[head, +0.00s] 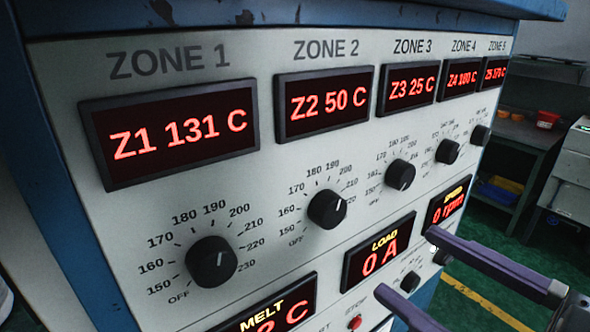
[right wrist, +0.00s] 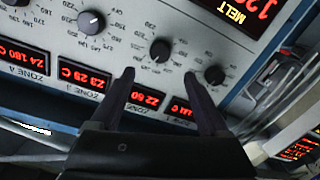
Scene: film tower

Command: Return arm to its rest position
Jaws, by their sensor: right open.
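My right gripper (head: 405,262) is at the lower right of the head view, in front of the control panel (head: 270,250). Its two fingers are apart with nothing between them. In the right wrist view the open fingers (right wrist: 159,75) point at the panel, which appears upside down; the zone 2 knob (right wrist: 160,50) shows beyond the gap between them. I see no contact with any knob. The zone 1 knob (head: 211,262) and the zone 2 knob (head: 327,209) are black dials. The rest of my right arm is mostly out of frame. My left gripper is not in view.
A red button (head: 354,323) sits low on the panel. Green floor (head: 470,260) shows at right.

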